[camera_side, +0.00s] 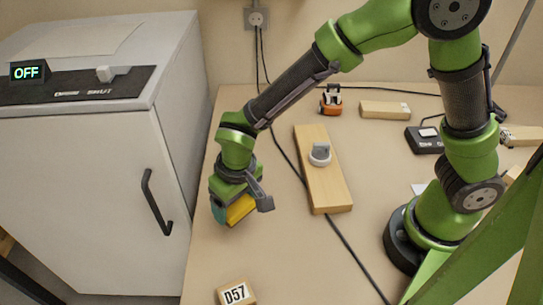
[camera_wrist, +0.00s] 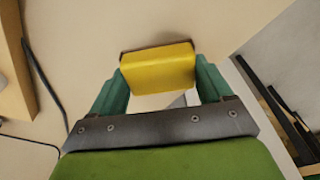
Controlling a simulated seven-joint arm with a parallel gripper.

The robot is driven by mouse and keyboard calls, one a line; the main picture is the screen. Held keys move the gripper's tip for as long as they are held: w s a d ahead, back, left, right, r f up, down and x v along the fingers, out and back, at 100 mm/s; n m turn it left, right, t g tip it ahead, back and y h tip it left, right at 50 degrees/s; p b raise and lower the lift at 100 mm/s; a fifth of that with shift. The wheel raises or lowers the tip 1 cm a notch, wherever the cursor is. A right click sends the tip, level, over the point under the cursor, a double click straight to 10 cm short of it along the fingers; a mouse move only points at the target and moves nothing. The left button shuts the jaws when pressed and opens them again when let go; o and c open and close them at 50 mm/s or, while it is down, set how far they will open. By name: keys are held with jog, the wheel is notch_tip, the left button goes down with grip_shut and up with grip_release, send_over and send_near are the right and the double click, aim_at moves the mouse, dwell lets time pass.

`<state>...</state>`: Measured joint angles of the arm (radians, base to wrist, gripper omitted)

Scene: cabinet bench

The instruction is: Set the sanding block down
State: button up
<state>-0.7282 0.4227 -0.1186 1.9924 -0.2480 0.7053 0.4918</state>
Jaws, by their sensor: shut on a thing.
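The sanding block (camera_side: 241,209) is yellow, with a thin brown layer along one side in the wrist view (camera_wrist: 158,68). My gripper (camera_side: 229,211) is shut on it, with a teal finger on either side in the wrist view (camera_wrist: 161,76). In the side view the gripper points down near the bench's left edge, between the cabinet and the wooden board. The block is low over the bench top; I cannot tell whether it touches the surface. Its far side is hidden by the gripper in the side view.
A white cabinet (camera_side: 85,170) with a dark handle and an "OFF" display stands at the left. A wooden board (camera_side: 325,180) with a grey-white knob (camera_side: 319,154) lies to the right. A black cable crosses the bench.

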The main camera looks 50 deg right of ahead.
aim_at(231, 212)
jog(key=shift+w+a, duration=0.2)
jog(key=shift+w, duration=0.1)
jog(key=shift+w+a+f, duration=0.1)
jog(key=shift+w+f, duration=0.05)
jog(key=shift+f, duration=0.75)
jog(key=shift+w+a+f, duration=0.1)
jog(key=shift+f, duration=0.8)
jog(key=shift+f, duration=0.15)
jog(key=o, duration=1)
jog(key=r, duration=0.4)
jog(key=s+r, duration=0.1)
jog(key=r, duration=0.6)
jog(key=shift+s+r, duration=0.35)
jog(key=s+d+r+m+t, duration=0.1)
jog(key=s+d+r, duration=0.2)
jog(key=d, duration=0.3)
jog(key=s+d+r+m+t+y, duration=0.1)
jog(key=s+d+r+t, duration=0.1)
jog(key=d+r, duration=0.3)
jog(key=s+d+r+m+t+y, duration=0.1)
jog(key=s+d+r, duration=0.3)
jog(key=d, duration=0.4)
jog(key=shift+s+d+m+t, duration=0.3)
jog(key=shift+d+m+t, duration=0.15)
jog(key=shift+t, duration=0.25)
